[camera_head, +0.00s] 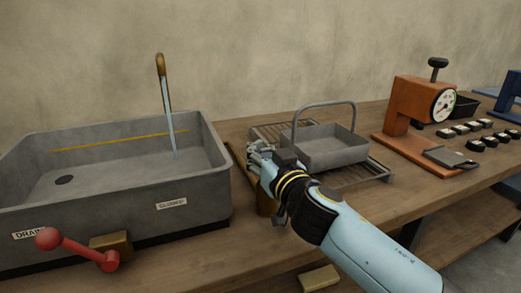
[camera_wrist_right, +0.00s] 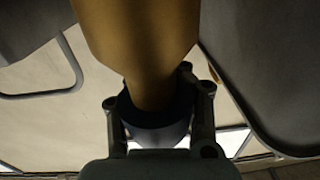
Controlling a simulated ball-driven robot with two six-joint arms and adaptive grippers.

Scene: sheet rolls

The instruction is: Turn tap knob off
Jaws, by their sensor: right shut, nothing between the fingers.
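A thin brass tap spout (camera_head: 161,70) rises behind the grey sink (camera_head: 215,150), and a pale stream of water (camera_head: 170,130) falls from it into the basin. My right gripper (camera_head: 258,150) is shut and empty, just right of the sink's right wall. A brass-brown post (camera_head: 265,200) shows partly behind and below it. In the right wrist view, a brass-brown column (camera_wrist_right: 140,40) with a dark round part (camera_wrist_right: 155,125) fills the middle by my right gripper (camera_wrist_right: 160,105). I cannot tell whether they touch, or which part is the knob. My left gripper is out of view.
A red lever (camera_head: 75,248) sits on the sink front by a DRAIN label; another label reads CLOSED (camera_head: 171,203). A wire-handled grey basket (camera_head: 330,150) stands on a rack right of my gripper. An orange gauge press (camera_head: 415,105) stands farther right.

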